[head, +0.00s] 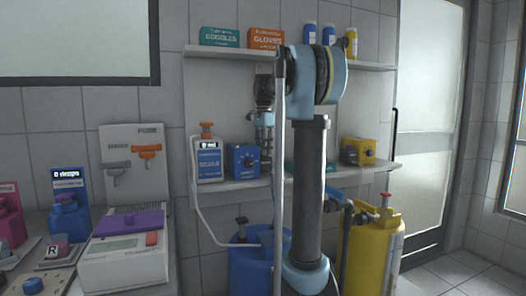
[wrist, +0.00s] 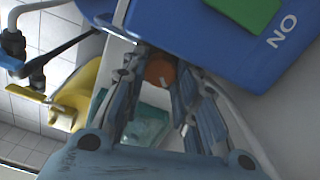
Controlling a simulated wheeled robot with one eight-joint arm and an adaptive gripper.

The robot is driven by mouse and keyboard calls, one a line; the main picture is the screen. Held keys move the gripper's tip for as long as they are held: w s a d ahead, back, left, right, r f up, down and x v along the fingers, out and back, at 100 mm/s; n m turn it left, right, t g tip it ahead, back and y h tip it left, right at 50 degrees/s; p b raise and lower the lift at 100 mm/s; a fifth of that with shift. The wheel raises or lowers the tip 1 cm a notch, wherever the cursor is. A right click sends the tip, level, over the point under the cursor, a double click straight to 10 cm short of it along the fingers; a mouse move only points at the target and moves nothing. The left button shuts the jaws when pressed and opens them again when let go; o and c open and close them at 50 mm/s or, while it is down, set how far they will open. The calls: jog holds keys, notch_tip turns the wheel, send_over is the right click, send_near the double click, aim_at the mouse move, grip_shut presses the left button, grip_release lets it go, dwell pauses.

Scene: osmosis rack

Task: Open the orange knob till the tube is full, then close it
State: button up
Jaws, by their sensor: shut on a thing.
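In the wrist view, an orange knob (wrist: 160,71) sits between the fingertips of my gripper (wrist: 160,82), which is shut on it. In the head view my gripper (head: 264,135) points down above the lower shelf, behind my arm, and the gripped knob cannot be made out. Another orange knob (head: 206,130) tops the white-and-blue unit at left of the shelf, clear of my gripper. A tall clear tube-like part (head: 395,266) stands beside the yellow tank (head: 365,262); its fill level cannot be read.
A blue box with a dial (head: 242,161) and a yellow box (head: 358,151) stand on the lower shelf (head: 225,184). A blue drum (head: 250,272) is below. In the wrist view, a blue body with a green label (wrist: 245,12) is close to the fingers.

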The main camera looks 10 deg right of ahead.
jog(key=shift+w, duration=0.1)
jog(key=o, duration=1.1)
jog(key=shift+c, duration=0.2)
jog(key=shift+r, duration=3.7)
